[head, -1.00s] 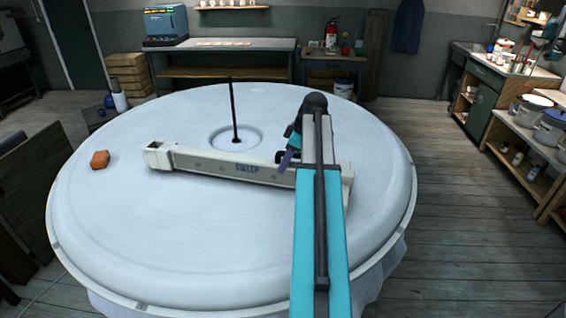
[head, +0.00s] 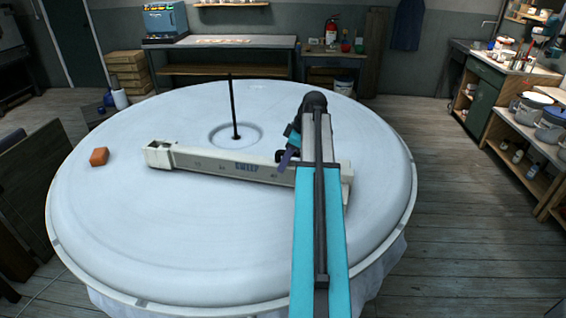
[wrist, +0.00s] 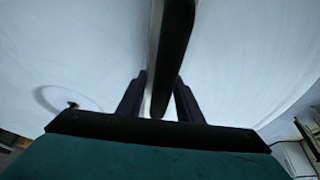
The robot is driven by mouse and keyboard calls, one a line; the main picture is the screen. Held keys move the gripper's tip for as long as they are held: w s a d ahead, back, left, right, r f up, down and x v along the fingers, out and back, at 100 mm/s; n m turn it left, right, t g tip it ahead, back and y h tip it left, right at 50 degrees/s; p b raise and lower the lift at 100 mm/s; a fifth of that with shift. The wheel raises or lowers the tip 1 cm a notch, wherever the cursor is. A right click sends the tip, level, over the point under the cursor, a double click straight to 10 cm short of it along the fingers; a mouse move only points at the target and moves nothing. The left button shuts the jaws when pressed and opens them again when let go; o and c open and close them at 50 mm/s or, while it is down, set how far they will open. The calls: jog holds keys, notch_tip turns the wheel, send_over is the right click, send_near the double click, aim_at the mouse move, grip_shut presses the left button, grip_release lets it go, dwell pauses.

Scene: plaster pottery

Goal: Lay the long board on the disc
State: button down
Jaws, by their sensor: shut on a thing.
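The long board (head: 222,164) is pale, with the word "SWEEP" and small marks on its side. In the head view it lies across the front half of the large white disc (head: 150,220), in front of the dark upright rod (head: 234,108) at the disc's centre. My gripper (head: 288,158) is at the board's right part, partly hidden by my arm. In the wrist view the board (wrist: 158,40) runs between the two fingers of my gripper (wrist: 158,100), which is shut on it. I cannot tell whether the board's underside touches the disc everywhere.
An orange block (head: 99,156) sits on the disc's left edge. A ring-shaped hollow surrounds the rod's foot. Benches (head: 225,60) stand along the back wall and shelves (head: 535,140) on the right. The disc's front left is bare.

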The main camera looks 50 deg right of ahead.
jog(key=shift+w+f, duration=0.1)
jog(key=shift+f, duration=0.1)
dwell(0.6)
jog(key=c, duration=1.2)
grip_release()
jog(key=shift+o, duration=0.2)
jog(key=shift+f, duration=0.15)
jog(key=shift+b+v, duration=1.8)
jog(key=shift+v, duration=4.9)
jog(key=shift+r, duration=0.35)
jog(key=shift+r, duration=0.15)
